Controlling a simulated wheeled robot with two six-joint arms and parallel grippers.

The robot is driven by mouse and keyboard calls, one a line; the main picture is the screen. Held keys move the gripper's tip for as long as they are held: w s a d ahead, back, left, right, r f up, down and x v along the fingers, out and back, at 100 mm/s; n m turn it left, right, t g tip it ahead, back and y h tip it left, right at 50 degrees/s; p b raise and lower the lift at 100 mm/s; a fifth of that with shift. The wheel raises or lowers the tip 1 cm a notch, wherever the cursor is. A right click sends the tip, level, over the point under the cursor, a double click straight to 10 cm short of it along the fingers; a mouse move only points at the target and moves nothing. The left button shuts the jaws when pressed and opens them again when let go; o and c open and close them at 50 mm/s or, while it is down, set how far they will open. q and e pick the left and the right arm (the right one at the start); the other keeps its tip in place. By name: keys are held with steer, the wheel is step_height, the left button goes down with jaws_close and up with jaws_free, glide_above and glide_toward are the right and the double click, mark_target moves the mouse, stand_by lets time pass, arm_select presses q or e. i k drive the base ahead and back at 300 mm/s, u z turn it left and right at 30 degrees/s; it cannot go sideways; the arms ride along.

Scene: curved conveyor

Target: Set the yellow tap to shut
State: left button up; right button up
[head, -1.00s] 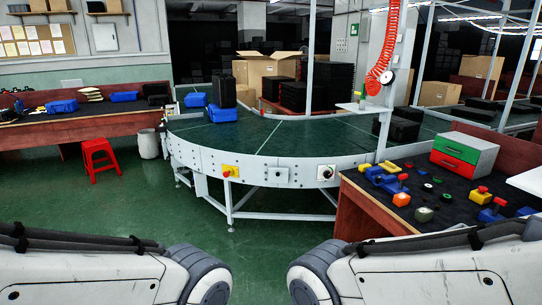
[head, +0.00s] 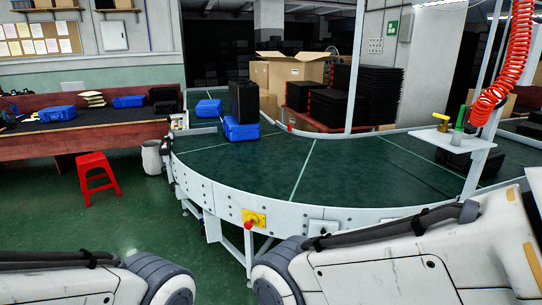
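A small tap with a yellow handle (head: 440,117) stands on a white shelf (head: 452,142) at the right of the head view, above the conveyor's far right part. A green-handled piece (head: 461,118) stands beside it on the same shelf. The yellow handle looks roughly level, but the tap is too small to tell whether it is open or shut. Parts of both my arms show at the bottom of the view. Neither gripper is in view, and no gripper is seen near the tap.
The curved green conveyor (head: 260,172) lies between me and the shelf, carrying blue and black cases. A yellow box with a red knob (head: 254,219) is on its side. A red coiled hose (head: 500,68) hangs near the shelf. A red stool (head: 95,170) stands on open floor at left.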

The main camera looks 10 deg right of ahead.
mark_target(446, 119)
steer(key=z, duration=0.5)
steer(key=i, duration=1.8)
steer(key=z, duration=1.05)
steer(key=i, duration=0.55)
steer(key=k, duration=0.7)
steer(key=z, duration=0.45)
steer(key=i, duration=0.4)
